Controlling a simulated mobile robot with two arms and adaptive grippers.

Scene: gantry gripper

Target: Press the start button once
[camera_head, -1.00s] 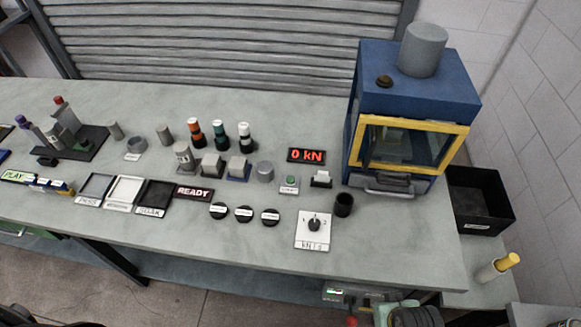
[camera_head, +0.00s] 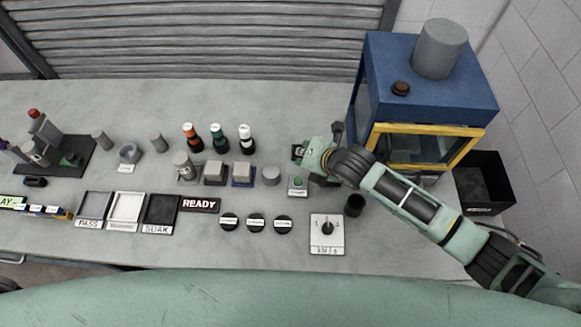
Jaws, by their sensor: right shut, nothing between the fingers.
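The start button (camera_head: 298,180) is a small green button on a pale box with a label on its front. It stands on the bench near the middle right, left of the blue press. My right gripper (camera_head: 316,177) has come in from the right and hangs just right of and behind the button box. It is shut and empty. A small gap seems to show between it and the button; I cannot tell its height above the bench. The red display is mostly hidden behind the gripper. My left gripper is not in view.
A dark cup (camera_head: 355,206) and a white dial plate (camera_head: 327,234) lie in front. A grey cylinder (camera_head: 271,175) stands just left of the button. A black bin (camera_head: 484,184) is at far right.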

